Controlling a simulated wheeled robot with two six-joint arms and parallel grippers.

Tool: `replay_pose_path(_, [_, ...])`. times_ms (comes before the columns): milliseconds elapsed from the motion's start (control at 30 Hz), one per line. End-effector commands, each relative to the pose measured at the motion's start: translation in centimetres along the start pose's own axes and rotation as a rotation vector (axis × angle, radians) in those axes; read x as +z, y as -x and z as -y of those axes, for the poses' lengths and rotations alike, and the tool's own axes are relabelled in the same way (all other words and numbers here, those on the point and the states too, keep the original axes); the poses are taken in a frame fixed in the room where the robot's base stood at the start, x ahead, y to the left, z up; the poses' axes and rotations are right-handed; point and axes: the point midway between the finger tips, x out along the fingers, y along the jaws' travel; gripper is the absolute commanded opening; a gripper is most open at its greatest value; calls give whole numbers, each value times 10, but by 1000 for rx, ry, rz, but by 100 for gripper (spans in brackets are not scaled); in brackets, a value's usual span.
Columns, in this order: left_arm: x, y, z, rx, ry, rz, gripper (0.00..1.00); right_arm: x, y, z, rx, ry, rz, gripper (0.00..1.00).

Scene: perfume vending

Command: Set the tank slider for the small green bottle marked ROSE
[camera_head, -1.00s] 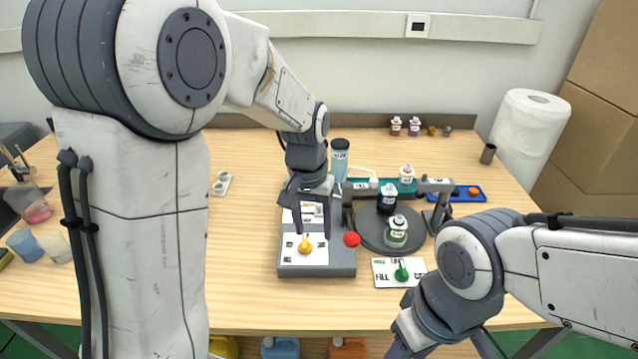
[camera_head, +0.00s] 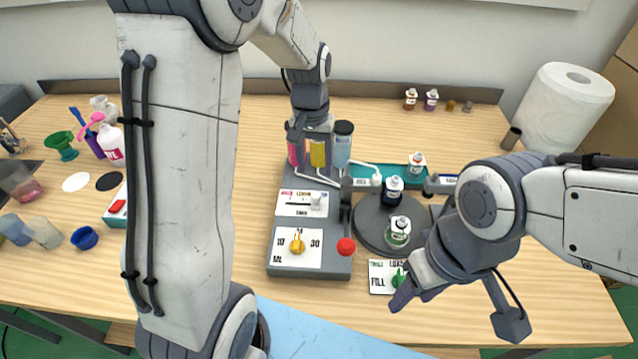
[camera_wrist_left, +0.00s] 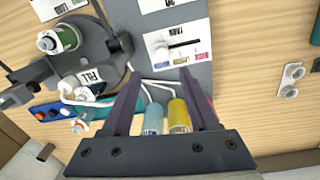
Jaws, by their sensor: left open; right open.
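The tank slider panel (camera_head: 287,209) is on the grey dispenser (camera_head: 308,262), with a white knob (camera_head: 317,201) at its right end, on the blue label's side. In the left wrist view the knob (camera_wrist_left: 161,53) is at the left end, away from the pink label. My left gripper (camera_wrist_left: 160,78) is open and empty, above the dispenser near the tanks. The small green bottle (camera_head: 398,233) stands upright on the round turntable (camera_head: 372,235); its lettering is too small to read. My right gripper (camera_head: 412,294) is open beside the FILL card (camera_head: 378,274), partly covering it.
Pink (camera_head: 294,150), yellow (camera_head: 318,153) and blue (camera_head: 342,146) tanks stand behind the panel. A yellow dial (camera_head: 298,244) and red knob (camera_head: 346,246) are in front. Several cups and bottles crowd the left.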

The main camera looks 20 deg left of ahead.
Motion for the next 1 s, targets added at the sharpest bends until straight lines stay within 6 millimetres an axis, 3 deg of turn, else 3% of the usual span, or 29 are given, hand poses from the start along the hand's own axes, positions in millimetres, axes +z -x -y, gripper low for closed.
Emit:
replay_pose_path(433, [2,-78,3,0,4,5,60,0,5,0,0,0,0,50])
replay_pose_path(600, [1,-90,2,0,2,2,60,0,6,0,0,0,0,50])
replay_pose_path(867, [1,-91,1,0,1,0,60,0,6,0,0,0,0,50])
replay_pose_path(900, [1,-91,1,0,1,0,57,0,6,0,0,0,0,50])
replay_pose_path(1000, [1,-91,1,0,1,0,18,0,6,0,0,0,0,50])
